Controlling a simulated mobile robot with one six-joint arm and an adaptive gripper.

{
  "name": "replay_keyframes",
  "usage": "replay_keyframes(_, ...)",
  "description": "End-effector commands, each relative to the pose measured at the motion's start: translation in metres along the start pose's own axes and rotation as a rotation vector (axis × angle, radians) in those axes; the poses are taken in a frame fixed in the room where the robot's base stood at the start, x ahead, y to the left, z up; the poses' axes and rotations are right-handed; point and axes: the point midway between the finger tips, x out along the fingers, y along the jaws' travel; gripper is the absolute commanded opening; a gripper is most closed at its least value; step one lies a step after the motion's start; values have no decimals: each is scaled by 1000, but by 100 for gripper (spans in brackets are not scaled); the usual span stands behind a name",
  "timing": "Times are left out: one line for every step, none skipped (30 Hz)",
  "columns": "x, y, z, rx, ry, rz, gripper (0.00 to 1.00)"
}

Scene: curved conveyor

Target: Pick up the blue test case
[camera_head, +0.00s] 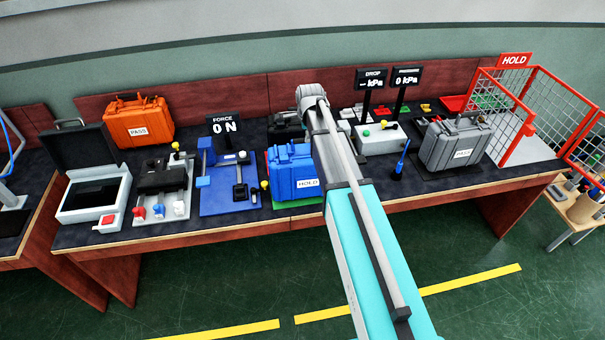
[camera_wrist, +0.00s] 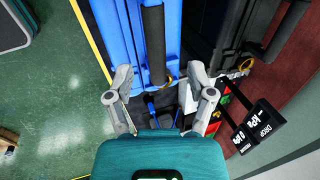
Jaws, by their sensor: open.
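The blue test case (camera_head: 291,175) stands upright on the bench, with a white HOLD label on its front. My arm covers part of its right side in the head view, where my gripper cannot be made out. In the wrist view the blue case (camera_wrist: 112,35) shows at the top, with its dark handle (camera_wrist: 153,45) running up the picture. My gripper (camera_wrist: 160,72) is open, and its two fingers appear on either side of the handle's near end. No contact shows, and the depth between fingers and handle is hard to tell.
A black item (camera_wrist: 212,40) stands close beside the blue case. A grey PASS case (camera_head: 455,145) is at the right and an orange PASS case (camera_head: 138,122) at the back left. Display posts (camera_head: 369,80) rise behind my arm. A blue fixture (camera_head: 228,190) lies left of the case.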

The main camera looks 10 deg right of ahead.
Motion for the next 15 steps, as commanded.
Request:
replay_keyframes(4,1,0,0,0,0,70)
replay_keyframes(6,1,0,0,0,0,70)
replay_keyframes(8,2,0,0,0,0,70)
replay_keyframes(11,2,0,0,0,0,70)
replay_keyframes(13,2,0,0,0,0,70)
replay_keyframes(16,3,0,0,0,0,70)
replay_keyframes(18,3,0,0,0,0,70)
replay_keyframes(21,4,0,0,0,0,70)
replay_keyframes(24,4,0,0,0,0,70)
replay_keyframes(26,4,-1,0,0,0,70)
replay_keyframes(29,5,-1,0,0,0,70)
replay_keyframes(32,5,-1,0,0,0,70)
replay_keyframes(34,5,-1,0,0,0,70)
replay_keyframes(37,5,-1,0,0,0,70)
replay_keyframes(40,5,-1,0,0,0,70)
